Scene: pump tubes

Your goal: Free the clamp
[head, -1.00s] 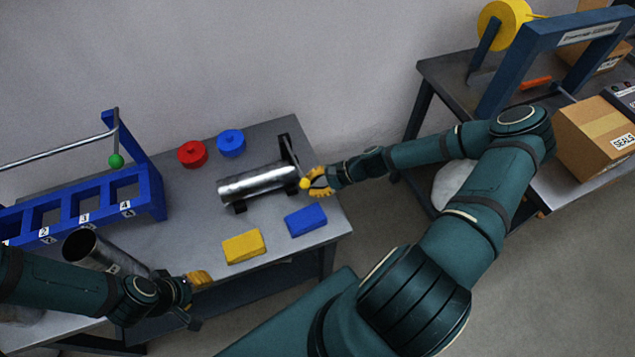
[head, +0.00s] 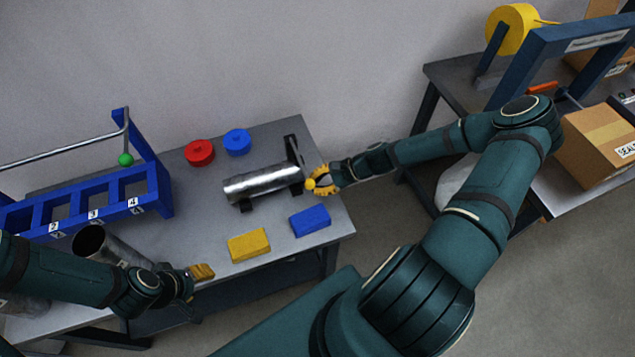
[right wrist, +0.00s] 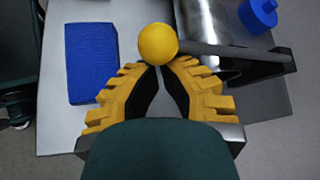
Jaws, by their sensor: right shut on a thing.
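A shiny metal tube (head: 258,185) lies in a dark cradle on the grey bench. At its right end stands a dark clamp bracket (head: 291,142) with a lever (head: 299,163) slanting down to a yellow ball knob (head: 310,184). My right gripper (head: 318,182) is shut on the yellow knob. In the right wrist view the knob (right wrist: 158,43) sits at the tips of the yellow fingers (right wrist: 159,68), and the dark lever (right wrist: 215,49) runs right from it beside the tube (right wrist: 215,22). My left gripper (head: 203,272) is at the bench's front edge; its finger opening cannot be made out.
A blue block (head: 310,221) and a yellow block (head: 249,245) lie in front of the tube. Red (head: 200,153) and blue (head: 237,142) caps stand behind. A blue numbered rack (head: 150,190) stands left; another tube (head: 108,244) is near my left arm.

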